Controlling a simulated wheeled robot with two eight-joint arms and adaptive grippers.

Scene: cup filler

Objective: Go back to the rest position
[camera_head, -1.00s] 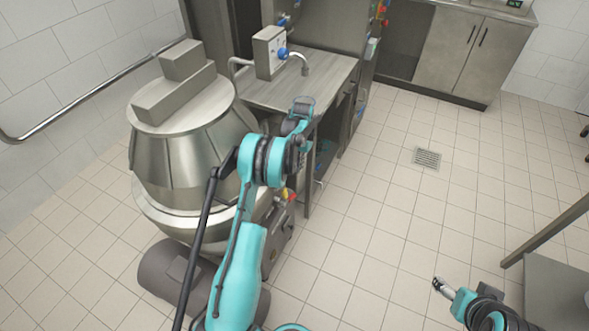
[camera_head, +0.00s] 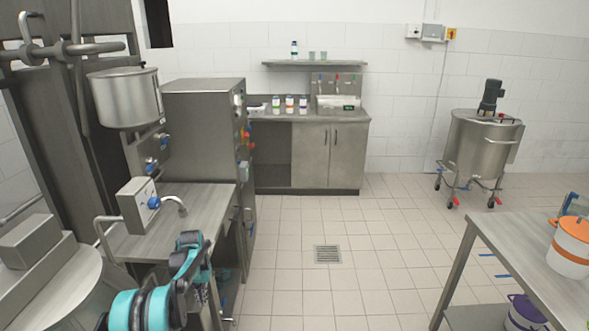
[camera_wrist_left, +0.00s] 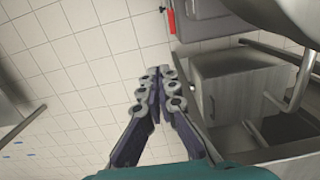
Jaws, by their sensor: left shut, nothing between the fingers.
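My left gripper (camera_head: 190,250) is low at the left in the head view, in front of the steel filler table (camera_head: 200,200). In the left wrist view its fingers (camera_wrist_left: 160,78) meet at the tips with nothing between them. The cup filler's spout (camera_head: 176,203) and its box with a blue knob (camera_head: 137,205) stand just behind and left of it in the head view. I cannot tell whether the gripper touches the table edge. My right gripper is not in view.
A steel vessel (camera_head: 75,290) stands close on the left. A steel table (camera_head: 520,250) with an orange-lidded white bucket (camera_head: 571,250) is on the right. A counter (camera_head: 330,155) and a wheeled tank (camera_head: 480,150) stand at the back. The tiled floor between is clear.

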